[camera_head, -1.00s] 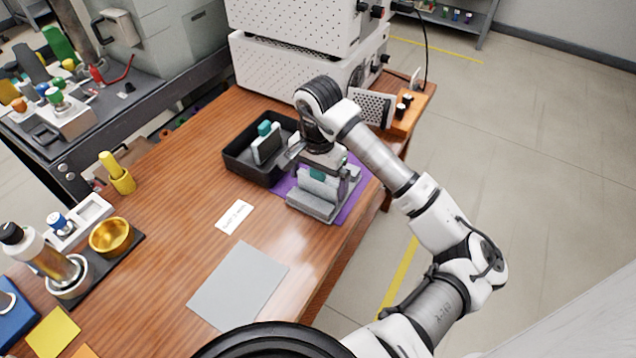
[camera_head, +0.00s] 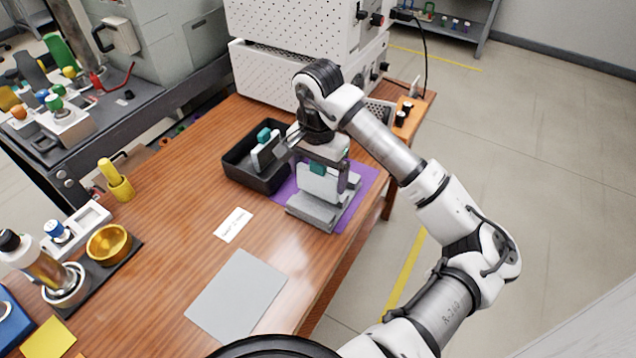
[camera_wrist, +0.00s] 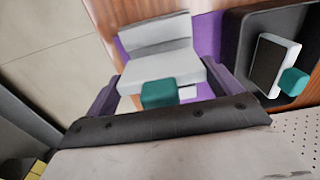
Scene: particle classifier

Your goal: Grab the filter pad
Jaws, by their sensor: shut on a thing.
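A white filter pad with a teal tab (camera_head: 318,184) is upright in my gripper (camera_head: 318,168), above the grey slotted stand (camera_head: 314,213). The wrist view shows the pad (camera_wrist: 160,68) between my two fingers (camera_wrist: 158,92), with its teal tab close to the gripper. My gripper is shut on it. I cannot tell whether the pad's lower edge is fully clear of the stand. A second pad with a teal tab (camera_head: 264,154) leans in the black tray (camera_head: 242,170) to the left; it also shows in the wrist view (camera_wrist: 272,66).
The stand is on a purple mat (camera_head: 357,185) near the table's right edge. A white perforated machine (camera_head: 285,75) stands behind. A white label (camera_head: 233,225), a grey sheet (camera_head: 236,297) and a gold bowl (camera_head: 108,243) lie nearer.

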